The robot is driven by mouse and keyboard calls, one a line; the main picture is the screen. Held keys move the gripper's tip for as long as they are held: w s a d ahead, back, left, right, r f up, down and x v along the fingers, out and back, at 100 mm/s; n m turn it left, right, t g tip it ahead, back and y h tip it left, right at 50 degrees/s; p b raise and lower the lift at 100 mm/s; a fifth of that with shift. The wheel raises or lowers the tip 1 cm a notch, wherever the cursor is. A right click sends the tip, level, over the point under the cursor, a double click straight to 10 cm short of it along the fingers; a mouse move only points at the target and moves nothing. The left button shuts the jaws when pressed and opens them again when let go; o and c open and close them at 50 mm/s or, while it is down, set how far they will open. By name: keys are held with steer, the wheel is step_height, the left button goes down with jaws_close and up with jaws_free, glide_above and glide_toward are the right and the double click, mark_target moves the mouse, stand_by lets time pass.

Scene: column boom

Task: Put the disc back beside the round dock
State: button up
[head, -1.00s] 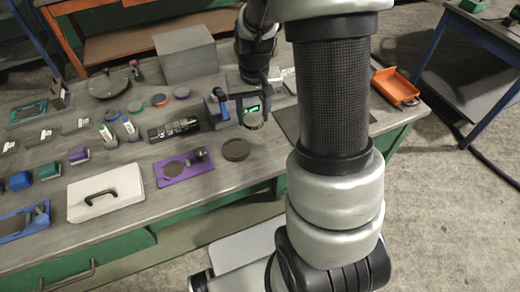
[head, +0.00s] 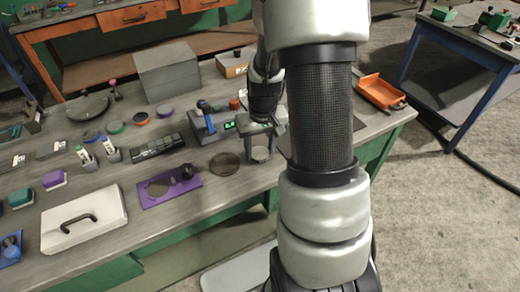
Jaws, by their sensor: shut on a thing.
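My gripper (head: 260,147) points down over the bench, right of the middle, with its fingers either side of a small grey disc (head: 260,154). I cannot tell whether the disc touches the bench top. A flat dark round piece (head: 224,163), which looks like the round dock, lies on the bench just left of the gripper, with a small gap between it and the held disc. A purple plate (head: 150,202) with a round dark patch and a black knob lies further left. My arm hides the bench to the right of the gripper.
A device with a green display (head: 204,130) stands close behind and left of the gripper. A white case with a black handle (head: 84,220) lies front left. A grey box (head: 168,72) stands at the back; an orange tray (head: 380,93) sits at the right end.

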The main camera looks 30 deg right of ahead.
steer(key=shift+f, duration=0.1)
steer(key=shift+f, duration=0.15)
steer(key=o, duration=1.5)
steer(key=shift+c, duration=0.2)
